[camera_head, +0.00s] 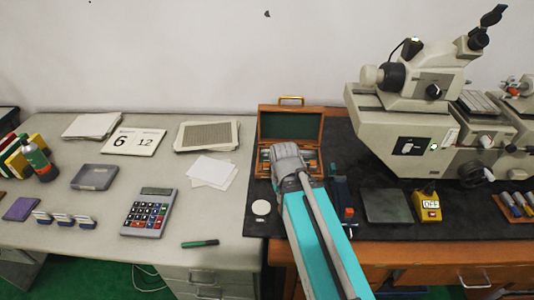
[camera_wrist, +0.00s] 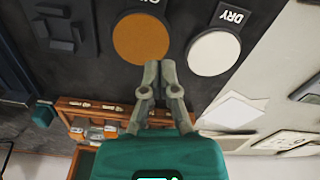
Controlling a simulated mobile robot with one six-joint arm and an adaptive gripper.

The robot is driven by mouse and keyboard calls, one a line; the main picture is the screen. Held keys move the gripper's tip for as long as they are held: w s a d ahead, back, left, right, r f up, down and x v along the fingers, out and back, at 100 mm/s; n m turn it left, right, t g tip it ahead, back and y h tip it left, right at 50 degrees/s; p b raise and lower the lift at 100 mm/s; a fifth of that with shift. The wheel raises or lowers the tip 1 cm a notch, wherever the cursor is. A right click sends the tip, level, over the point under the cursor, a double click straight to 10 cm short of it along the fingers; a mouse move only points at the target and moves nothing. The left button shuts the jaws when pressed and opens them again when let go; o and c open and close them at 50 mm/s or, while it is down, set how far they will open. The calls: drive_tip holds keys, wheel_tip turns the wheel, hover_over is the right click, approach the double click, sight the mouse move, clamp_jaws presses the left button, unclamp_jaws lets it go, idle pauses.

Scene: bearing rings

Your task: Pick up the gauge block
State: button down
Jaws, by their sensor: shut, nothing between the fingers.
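An open wooden case (camera_head: 317,127) with a green-lined lid stands on the black mat behind my gripper (camera_head: 288,160). Small pieces lie in its tray, partly hidden by my arm; I cannot tell which, if any, is the gauge block. The case (camera_wrist: 75,105) also shows in the wrist view, below and behind the fingers, with small light pieces in it. My gripper (camera_wrist: 159,66) is shut and empty there, its fingertips close together over the dark mat between an orange disc (camera_wrist: 140,38) and a white disc (camera_wrist: 213,53) labelled DRY.
The white disc (camera_head: 261,207) lies left of my arm. A dark blue piece with a red part (camera_head: 349,212), a grey plate (camera_head: 386,205) and a yellow device reading OFF (camera_head: 427,206) lie to the right. A large machine (camera_head: 405,135) stands behind them. A calculator (camera_head: 149,211) is on the left desk.

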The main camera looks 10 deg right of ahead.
drive_tip(key=c, duration=1)
unclamp_jaws()
drive_tip(key=shift+w, duration=0.1)
drive_tip(key=shift+c, duration=0.2)
drive_tip(key=shift+o, duration=1.2)
drive_tip(key=shift+w+r, duration=0.2)
drive_tip(key=shift+w, duration=0.15)
drive_tip(key=shift+o, duration=0.6)
drive_tip(key=w+r+n+p, duration=0.3)
drive_tip(key=w+n, duration=0.2)
drive_tip(key=w, duration=0.3)
drive_tip(key=w+r+n+p, duration=0.4)
drive_tip(key=w, duration=0.4)
drive_tip(key=w+d+r+n+p, duration=0.1)
drive_tip(key=w+r+n+p, duration=0.2)
drive_tip(key=w, duration=0.5)
drive_tip(key=n+p, duration=0.1)
drive_tip(key=n, duration=0.1)
drive_tip(key=shift+w+r+n, duration=0.25)
drive_tip(key=shift+w+n, duration=0.05)
drive_tip(key=shift+w, duration=0.1)
drive_tip(key=shift+w+n, duration=0.3)
drive_tip(key=shift+f, duration=0.1)
drive_tip(key=b, duration=0.9)
hover_over(268, 150)
wheel_tip(268, 150, down, 8)
drive_tip(key=shift+s+a+f, duration=0.1)
drive_tip(key=shift+f, duration=0.1)
